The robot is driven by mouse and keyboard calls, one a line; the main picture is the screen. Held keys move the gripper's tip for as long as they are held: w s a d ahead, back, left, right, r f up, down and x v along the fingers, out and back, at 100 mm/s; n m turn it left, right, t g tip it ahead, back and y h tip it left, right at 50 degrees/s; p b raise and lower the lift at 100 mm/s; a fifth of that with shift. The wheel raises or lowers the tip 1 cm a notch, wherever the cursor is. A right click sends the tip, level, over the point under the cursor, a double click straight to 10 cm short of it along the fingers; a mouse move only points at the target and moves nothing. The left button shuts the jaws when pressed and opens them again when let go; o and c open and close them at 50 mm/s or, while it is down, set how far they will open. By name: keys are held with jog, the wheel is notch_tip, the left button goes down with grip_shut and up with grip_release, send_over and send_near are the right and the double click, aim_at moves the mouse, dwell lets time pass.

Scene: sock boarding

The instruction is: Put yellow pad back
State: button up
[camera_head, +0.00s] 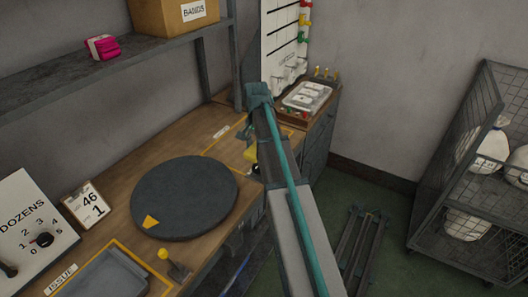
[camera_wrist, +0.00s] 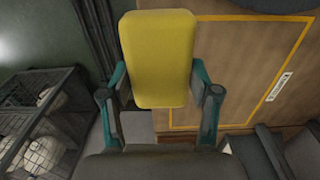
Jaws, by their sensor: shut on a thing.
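The yellow pad (camera_wrist: 157,50) is a rounded block, seen upright in the wrist view. My gripper (camera_wrist: 159,80) is shut on it, with a teal finger at each side. In the head view only a small part of the pad (camera_head: 251,154) shows beside my gripper (camera_head: 247,132), over the wooden bench near its front edge; my arm hides the rest. A yellow-outlined area (camera_wrist: 296,50) with a white label lies on the bench to the right of the pad in the wrist view. I cannot tell the gap between pad and bench.
A dark round turntable (camera_head: 184,197) with a yellow mark takes up the middle of the bench (camera_head: 120,238). A grey tray (camera_head: 110,278) is at the near end. A shelf (camera_head: 60,86) hangs above the back. A wire cage (camera_head: 470,165) stands on the floor at right.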

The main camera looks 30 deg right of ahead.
jog(key=w+d+f+p, duration=0.1)
jog(key=w+d+f, duration=0.1)
jog(key=w+f, duration=0.1)
jog(key=w+d+f+p, duration=0.2)
jog(key=w+f, duration=0.1)
jog(key=w, duration=0.1)
jog(key=w+d+f+p, duration=0.2)
jog(key=w+f, duration=0.1)
jog(key=w, duration=0.1)
jog(key=shift+w+f, duration=0.2)
jog(key=shift+w, duration=0.15)
notch_tip(320, 180, down, 3)
jog(key=shift+d+r+p, duration=0.1)
jog(key=shift+r+p, duration=0.05)
jog(key=shift+p, duration=0.75)
jog(key=shift+f, duration=0.35)
jog(key=shift+f, duration=0.1)
jog(key=shift+f, duration=0.25)
jog(key=o, duration=1.1)
jog(key=shift+r, duration=0.15)
